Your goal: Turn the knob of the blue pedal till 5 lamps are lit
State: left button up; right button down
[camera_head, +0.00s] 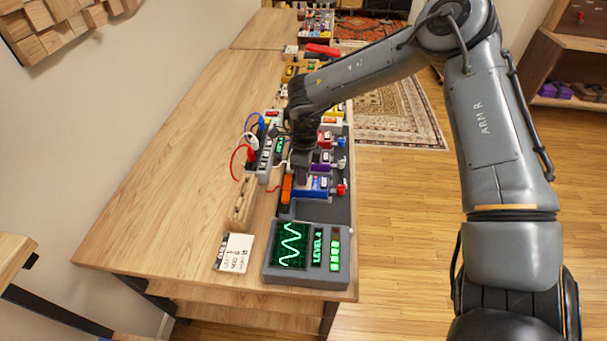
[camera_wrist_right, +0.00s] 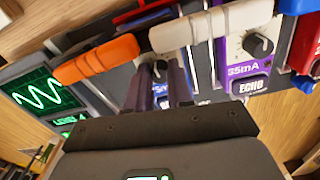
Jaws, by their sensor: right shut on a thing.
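The blue pedal (camera_head: 317,186) stands on the dark board near the table's front end, partly hidden by my right gripper (camera_head: 303,170). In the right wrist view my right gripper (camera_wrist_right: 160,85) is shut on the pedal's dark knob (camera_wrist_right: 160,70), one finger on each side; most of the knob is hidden. A grey meter (camera_head: 307,273) in front shows a green wave and "LEVEL 4". Its lamp column (camera_head: 334,257) has several green lamps lit; the top one looks dark. My left gripper is out of view.
A purple ECHO pedal (camera_wrist_right: 247,60) is beside the blue one. Orange (camera_wrist_right: 97,60) and cream (camera_wrist_right: 210,25) bars are close to my fingers. A patch box with cables (camera_head: 265,153) and a card (camera_head: 235,252) lie left. The table's left side is clear.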

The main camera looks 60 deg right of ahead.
jog(key=shift+m+b, duration=0.45)
jog(key=shift+m, duration=1.55)
jog(key=c, duration=1)
grip_release()
